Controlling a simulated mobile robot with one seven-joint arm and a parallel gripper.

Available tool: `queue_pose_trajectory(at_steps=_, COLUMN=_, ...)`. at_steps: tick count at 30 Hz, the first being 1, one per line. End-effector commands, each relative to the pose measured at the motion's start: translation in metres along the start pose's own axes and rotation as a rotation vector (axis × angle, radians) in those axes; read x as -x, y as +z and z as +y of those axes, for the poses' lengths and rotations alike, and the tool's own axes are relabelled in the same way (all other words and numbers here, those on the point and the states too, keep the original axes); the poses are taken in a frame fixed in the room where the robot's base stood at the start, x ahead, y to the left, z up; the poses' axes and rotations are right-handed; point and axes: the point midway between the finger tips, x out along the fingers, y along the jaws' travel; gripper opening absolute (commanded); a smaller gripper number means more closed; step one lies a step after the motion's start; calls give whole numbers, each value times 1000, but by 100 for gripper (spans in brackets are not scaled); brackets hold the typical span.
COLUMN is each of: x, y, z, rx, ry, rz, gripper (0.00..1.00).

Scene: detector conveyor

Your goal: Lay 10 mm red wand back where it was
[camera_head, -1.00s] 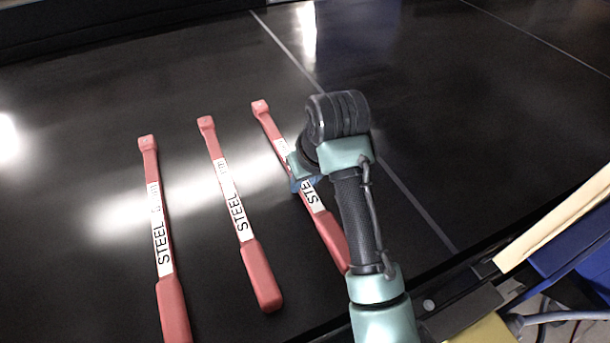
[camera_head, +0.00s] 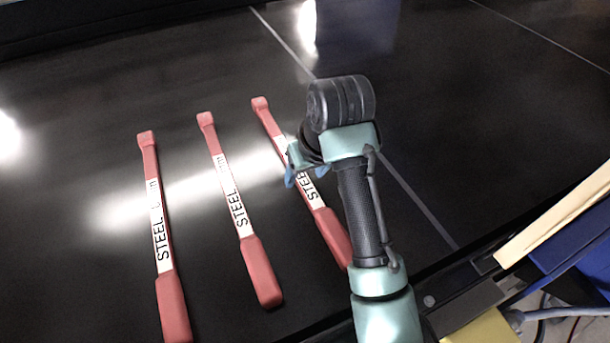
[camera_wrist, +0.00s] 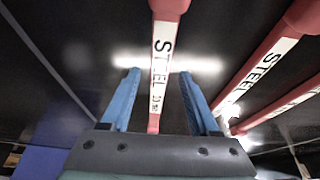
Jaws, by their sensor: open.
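Three red wands with white STEEL labels lie side by side on the black belt. The right wand (camera_head: 334,234) lies under my gripper (camera_head: 305,176), which partly hides its label. In the wrist view this wand (camera_wrist: 170,12) runs between the two blue fingers of my gripper (camera_wrist: 160,74), with dark gaps on both sides. The fingers are open and hold nothing. The label there seems to read 10 mm, but it is small. The middle wand (camera_head: 258,270) and left wand (camera_head: 171,300) lie apart from it. Their size marks are not clear.
The black belt (camera_head: 480,130) is clear beyond the wands and to the right, with thin pale lines and glare. The belt's near edge runs along the lower right, beside a cream board (camera_head: 555,215) and a blue bin (camera_head: 580,250).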

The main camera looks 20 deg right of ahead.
Motion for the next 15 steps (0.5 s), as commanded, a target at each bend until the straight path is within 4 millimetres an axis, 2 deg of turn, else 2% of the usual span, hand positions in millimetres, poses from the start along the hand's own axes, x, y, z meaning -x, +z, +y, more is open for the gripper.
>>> queue_pose_trajectory(at_steps=5, x=39, y=-1, z=0, rx=4, ry=3, rz=7, gripper=62)
queue_pose_trajectory(at_steps=7, x=61, y=-3, z=1, rx=1, ry=4, rz=4, gripper=62)
queue_pose_trajectory(at_steps=12, x=88, y=-2, z=1, rx=1, ry=4, rz=2, gripper=62)
queue_pose_trajectory(at_steps=15, x=98, y=-2, z=1, rx=1, ry=4, rz=1, gripper=62)
